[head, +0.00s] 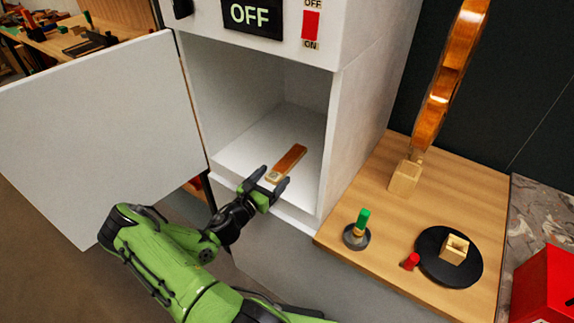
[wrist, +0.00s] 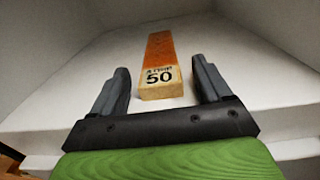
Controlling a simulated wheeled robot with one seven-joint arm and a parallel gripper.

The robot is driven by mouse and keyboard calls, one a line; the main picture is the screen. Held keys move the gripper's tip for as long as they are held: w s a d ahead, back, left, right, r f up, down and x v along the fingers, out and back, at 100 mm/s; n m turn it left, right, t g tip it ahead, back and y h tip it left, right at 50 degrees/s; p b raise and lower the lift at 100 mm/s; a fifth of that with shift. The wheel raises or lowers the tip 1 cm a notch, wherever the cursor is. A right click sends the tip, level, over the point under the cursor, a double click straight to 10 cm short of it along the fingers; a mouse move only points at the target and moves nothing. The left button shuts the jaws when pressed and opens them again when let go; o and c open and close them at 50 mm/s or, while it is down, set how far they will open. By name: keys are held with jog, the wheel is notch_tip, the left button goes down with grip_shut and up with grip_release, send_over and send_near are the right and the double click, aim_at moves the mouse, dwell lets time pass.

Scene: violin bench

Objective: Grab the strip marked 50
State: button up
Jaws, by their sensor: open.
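The strip marked 50 (head: 288,162) lies flat on the white floor of the open cabinet. It is brown-orange with a pale end marked "50", and that end faces my gripper in the wrist view (wrist: 160,70). My gripper (head: 266,184) is open at the cabinet's front edge. In the wrist view its two fingers (wrist: 162,90) stand on either side of the strip's near end, with a gap on each side. The jaws are empty. I cannot tell the height of the fingers above the floor exactly.
The cabinet door (head: 105,130) stands open at left. The cabinet's right wall (head: 335,140) borders the opening. A wooden bench (head: 465,185) at right carries a green-topped tool (head: 362,222), a red piece (head: 411,261) and a black disc (head: 432,268) with a small wooden block (head: 454,249).

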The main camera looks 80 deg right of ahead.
jog(key=shift+r, duration=0.1)
jog(key=c, duration=1.1)
